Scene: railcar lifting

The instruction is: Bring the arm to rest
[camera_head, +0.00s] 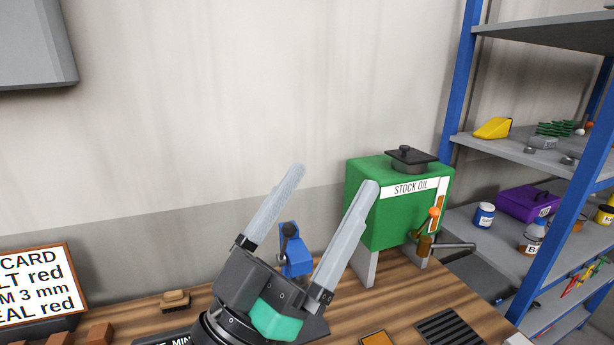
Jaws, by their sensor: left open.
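My left gripper (321,184) is in the lower middle of the head view, fingers pointing up and slightly right. Its two long grey fingers are wide apart, and nothing is held between them. A blue device with a dark knob (293,258) shows behind the gripper, between the fingers; its lower part is hidden. My right gripper does not show.
A green STOCK OIL tank (377,228) with a tap stands right of the gripper on the wooden bench (405,285). A blue-framed shelf (497,155) stands at right. A card sign (35,285) and a brush (175,300) are at left. Free air lies above the bench.

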